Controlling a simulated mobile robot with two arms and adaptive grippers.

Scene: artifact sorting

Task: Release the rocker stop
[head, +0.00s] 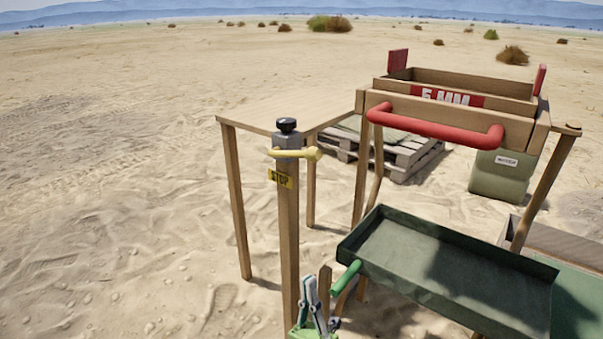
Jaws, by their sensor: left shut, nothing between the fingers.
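The rocker stop is a yellow lever (311,154) on a grey block with a black knob (287,125), on top of a wooden post (288,230). The lever lies roughly level across the post. A yellow STOP label (280,179) sits just below it. My left gripper (312,284) is low at the bottom edge, in front of the post's lower part and well below the lever. It is shut and empty, and apart from the lever. My right gripper is not in view.
A wooden sieve box (446,82) marked 5 MM has a red bar handle (435,124). Below it, a dark green tray (385,221) with a green handle (346,277) stands close right of my gripper. A wooden table (262,112), pallet (400,160) and green canister (500,175) stand behind. Left is open sand.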

